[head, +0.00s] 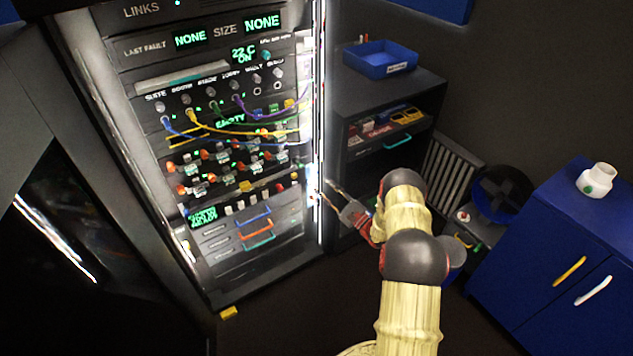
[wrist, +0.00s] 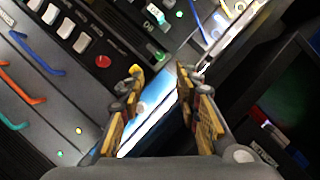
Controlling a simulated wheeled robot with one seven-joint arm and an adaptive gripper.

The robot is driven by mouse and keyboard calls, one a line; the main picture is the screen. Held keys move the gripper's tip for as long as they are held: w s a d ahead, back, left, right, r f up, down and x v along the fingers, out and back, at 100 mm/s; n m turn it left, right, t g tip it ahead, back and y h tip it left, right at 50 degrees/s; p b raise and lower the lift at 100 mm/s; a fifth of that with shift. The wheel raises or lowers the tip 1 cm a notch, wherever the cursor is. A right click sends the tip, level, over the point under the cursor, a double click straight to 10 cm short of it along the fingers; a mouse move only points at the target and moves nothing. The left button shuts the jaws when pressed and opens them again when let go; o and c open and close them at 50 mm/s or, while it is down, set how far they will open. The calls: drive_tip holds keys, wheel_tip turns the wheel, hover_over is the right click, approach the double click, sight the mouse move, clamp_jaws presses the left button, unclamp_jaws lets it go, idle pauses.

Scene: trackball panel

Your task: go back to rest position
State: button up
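My gripper (head: 328,197) is at the end of my cream and dark arm, just right of the lit rack edge in the head view. In the wrist view my gripper (wrist: 158,92) has its two fingers spread apart, with nothing between them. The rack (head: 225,275) stands to the left, with switches, cables and coloured handles on its front. In the wrist view the fingers are in front of the rack's bright edge strip (wrist: 150,110). I cannot tell the exact gap between fingers and rack.
A dark cabinet (head: 385,95) with a blue tray (head: 380,60) on top stands right of the rack. A blue cupboard (head: 560,240) with a white jar (head: 597,179) is at the far right.

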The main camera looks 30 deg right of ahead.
drive_tip(key=shift+s+d+f, duration=0.1)
drive_tip(key=shift+s+f, duration=0.1)
drive_tip(key=shift+s, duration=0.35)
